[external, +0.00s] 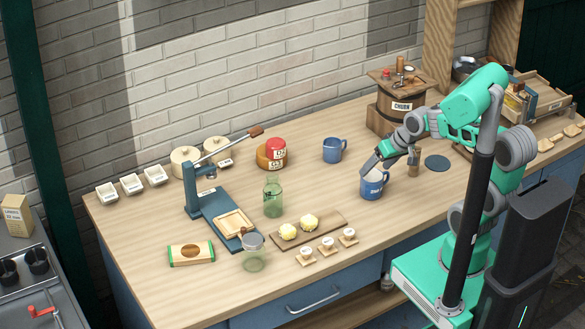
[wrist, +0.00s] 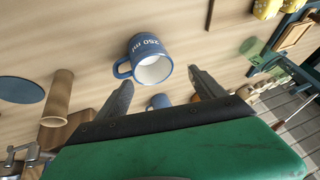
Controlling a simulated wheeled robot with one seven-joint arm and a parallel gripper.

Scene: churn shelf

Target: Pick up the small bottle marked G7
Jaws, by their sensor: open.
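I cannot read a G7 mark on anything. A green glass bottle (external: 273,198) stands upright in the middle of the table, and a clear greenish jar (external: 253,256) stands nearer the front edge. Neither shows a legible mark. My gripper (external: 374,164) is open and empty, just above a blue mug (external: 375,187) on the right half of the table. In the wrist view, my gripper (wrist: 163,92) has its fingers spread, with the blue mug (wrist: 148,50), marked 250 ml, beyond them. The mug looks free of the fingers. The glass bottle is well left of my gripper.
A second blue mug (external: 334,150) stands behind, and a brown cylinder (external: 414,161) to the right. A churn barrel (external: 398,108) is at the back right. A blue lever press (external: 194,192) and a board with yellow lumps (external: 323,229) stand left. Bare table lies between board and mug.

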